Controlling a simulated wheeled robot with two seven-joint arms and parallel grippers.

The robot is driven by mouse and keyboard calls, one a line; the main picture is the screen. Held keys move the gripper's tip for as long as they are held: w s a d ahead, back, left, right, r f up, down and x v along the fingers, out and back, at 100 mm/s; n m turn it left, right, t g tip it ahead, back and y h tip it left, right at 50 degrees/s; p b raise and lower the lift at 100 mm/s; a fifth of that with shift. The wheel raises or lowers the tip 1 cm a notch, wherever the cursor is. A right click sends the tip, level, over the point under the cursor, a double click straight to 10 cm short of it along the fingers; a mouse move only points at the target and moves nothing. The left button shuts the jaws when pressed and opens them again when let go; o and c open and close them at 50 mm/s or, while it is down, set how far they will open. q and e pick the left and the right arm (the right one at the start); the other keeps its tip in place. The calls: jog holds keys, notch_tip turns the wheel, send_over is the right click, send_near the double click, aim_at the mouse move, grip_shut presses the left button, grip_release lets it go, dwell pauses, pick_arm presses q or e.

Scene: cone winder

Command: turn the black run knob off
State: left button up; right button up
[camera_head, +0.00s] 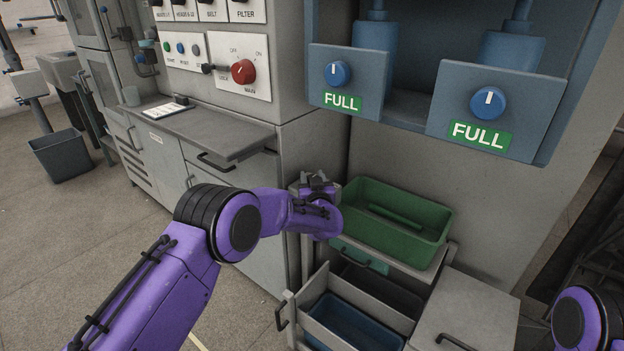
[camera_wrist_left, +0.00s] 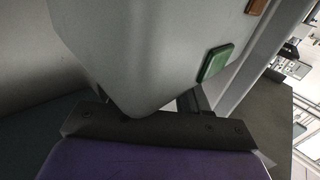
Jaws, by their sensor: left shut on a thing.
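My left gripper (camera_head: 318,184) is at a small grey control box (camera_head: 297,190), just left of the green tray. In the left wrist view the grey box (camera_wrist_left: 150,50) fills the space right in front of my gripper, with a green square button (camera_wrist_left: 216,63) and part of an orange one (camera_wrist_left: 256,6) on its side. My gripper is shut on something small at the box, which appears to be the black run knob. The knob itself is hidden by the gripper and wrist, so its setting cannot be read. My right gripper is out of view.
The green tray (camera_head: 440,238) stands close to the right of my left wrist, above an open drawer (camera_head: 340,318). Two blue knobs (camera_head: 340,73) (camera_head: 488,102) marked FULL are above. A red main switch (camera_head: 243,71) is on the panel at upper left.

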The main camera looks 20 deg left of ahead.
pick_arm(q)
jog(key=shift+w+r, duration=0.1)
jog(key=shift+r, duration=0.4)
jog(key=o, duration=1)
jog(key=shift+c, duration=0.2)
jog(key=shift+f, duration=0.15)
jog(key=shift+s+d+f, duration=0.1)
jog(key=shift+s, duration=0.1)
jog(key=v, duration=1)
